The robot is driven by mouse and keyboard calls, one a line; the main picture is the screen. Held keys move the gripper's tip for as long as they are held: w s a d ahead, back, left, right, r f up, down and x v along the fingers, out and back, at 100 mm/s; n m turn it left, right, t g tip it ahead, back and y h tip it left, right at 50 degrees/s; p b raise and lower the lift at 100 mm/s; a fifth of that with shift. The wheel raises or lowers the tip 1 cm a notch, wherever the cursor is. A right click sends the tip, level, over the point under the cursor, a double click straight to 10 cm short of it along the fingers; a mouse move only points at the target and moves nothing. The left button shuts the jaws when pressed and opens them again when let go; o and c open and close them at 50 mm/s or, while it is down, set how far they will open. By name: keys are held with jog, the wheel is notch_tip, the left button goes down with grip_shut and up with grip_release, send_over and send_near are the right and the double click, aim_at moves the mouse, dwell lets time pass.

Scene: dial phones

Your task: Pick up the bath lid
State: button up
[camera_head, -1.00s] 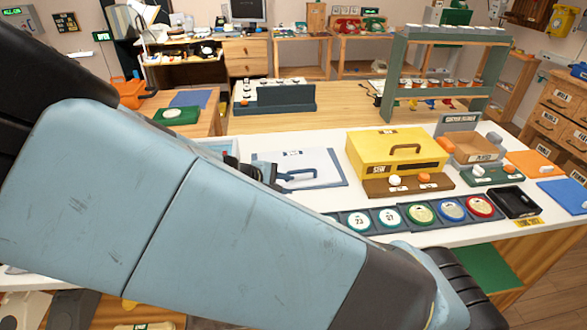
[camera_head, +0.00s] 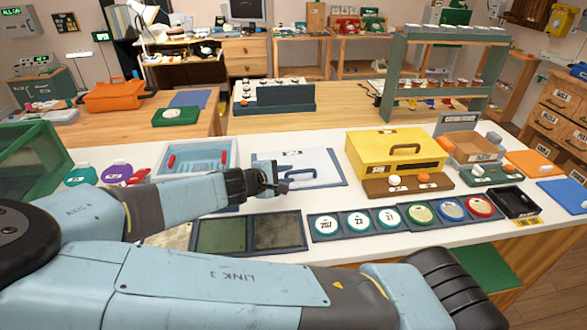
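The bath lid looks to be the flat pale panel (camera_head: 318,158) with a grey-blue edge and a raised grey-blue handle (camera_head: 312,175). It lies on the white table just right of the light blue bath (camera_head: 228,150). My gripper (camera_head: 279,178) comes in from the left, over the panel's left part and close to the handle's left end. Its dark fingers look apart, with nothing seen between them. I cannot tell whether a finger touches the handle. My wrist hides part of the panel's left edge.
A yellow box (camera_head: 375,150) stands right of the panel. A row of round numbered discs (camera_head: 358,221) and dark framed trays (camera_head: 221,236) lie in front. A green-framed glass case (camera_head: 35,150) is at the left. Red-handled items lie in the bath.

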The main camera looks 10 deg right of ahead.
aim_at(299, 173)
jog(key=shift+f+x, duration=0.2)
jog(key=shift+x, duration=2.6)
grip_shut()
jog(key=shift+s, duration=0.1)
